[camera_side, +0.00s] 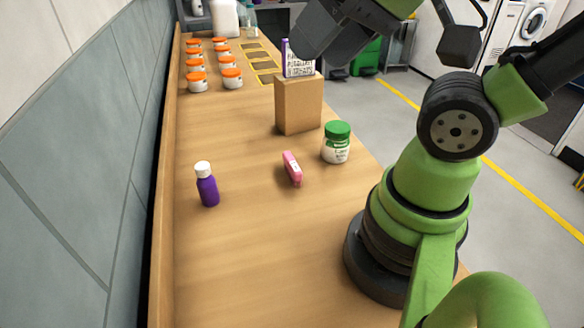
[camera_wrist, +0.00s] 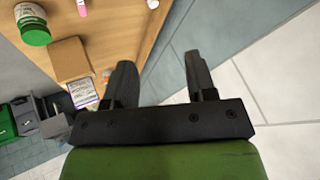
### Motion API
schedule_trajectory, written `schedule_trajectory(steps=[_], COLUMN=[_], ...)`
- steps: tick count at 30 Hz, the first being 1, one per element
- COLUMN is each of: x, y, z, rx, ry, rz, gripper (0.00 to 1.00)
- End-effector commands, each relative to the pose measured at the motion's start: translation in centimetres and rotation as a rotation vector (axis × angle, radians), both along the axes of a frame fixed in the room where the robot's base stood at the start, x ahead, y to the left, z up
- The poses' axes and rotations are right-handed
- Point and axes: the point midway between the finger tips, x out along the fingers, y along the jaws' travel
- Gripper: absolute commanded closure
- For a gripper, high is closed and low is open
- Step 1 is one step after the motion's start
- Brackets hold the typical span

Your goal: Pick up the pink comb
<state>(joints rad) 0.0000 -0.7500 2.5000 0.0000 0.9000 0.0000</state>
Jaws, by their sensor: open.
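The pink comb (camera_side: 292,168) lies on the wooden bench (camera_side: 250,240) in the side view, between a purple bottle and a green-lidded jar. A small pink end of it shows at the top edge of the wrist view (camera_wrist: 82,8). In the wrist view my gripper (camera_wrist: 162,75) is open, with nothing between its two dark fingers.
Several orange-lidded jars (camera_side: 197,82) stand farther back. The front bench area is clear.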

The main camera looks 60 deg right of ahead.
Motion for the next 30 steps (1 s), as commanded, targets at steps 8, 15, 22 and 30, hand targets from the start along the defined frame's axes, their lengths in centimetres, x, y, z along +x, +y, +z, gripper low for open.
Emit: schedule_trajectory(steps=[8, 15, 22, 30], x=[1.2, 6.1, 9.9, 10.8], y=[-0.6, -3.8, -8.0, -11.7], z=[-0.4, -3.8, -10.0, -18.0], rx=[-0.010, -0.047, -0.063, -0.054], ry=[0.044, 0.233, 0.429, 0.609], rz=[-0.031, -0.162, -0.281, -0.367], gripper=[0.49, 0.49, 0.49, 0.49])
